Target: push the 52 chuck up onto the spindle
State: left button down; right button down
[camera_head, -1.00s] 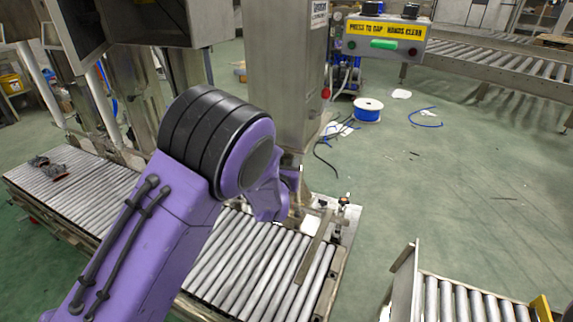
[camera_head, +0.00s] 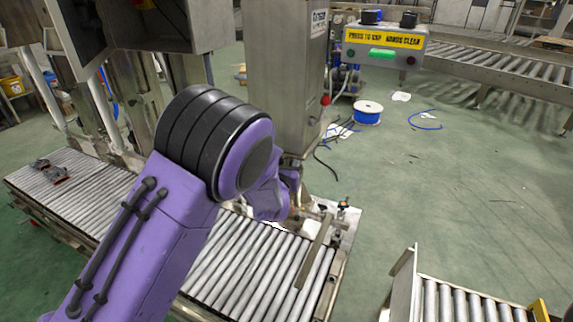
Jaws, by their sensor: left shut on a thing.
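My left arm comes in from the lower left, purple with a black banded joint. My left gripper (camera_head: 289,198) is mostly hidden beyond its wrist, at the foot of the grey steel column (camera_head: 287,85). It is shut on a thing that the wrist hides. I cannot make out the 52 chuck or the spindle. My right gripper is not in view.
A control box (camera_head: 383,42) with a yellow sign and a lit green button hangs right of the column. A roller conveyor (camera_head: 250,262) runs below the wrist. Another roller section (camera_head: 470,302) stands lower right. A blue cable reel (camera_head: 367,113) lies on open green floor.

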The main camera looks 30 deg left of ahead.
pick_arm(q)
jog(key=shift+r, duration=0.55)
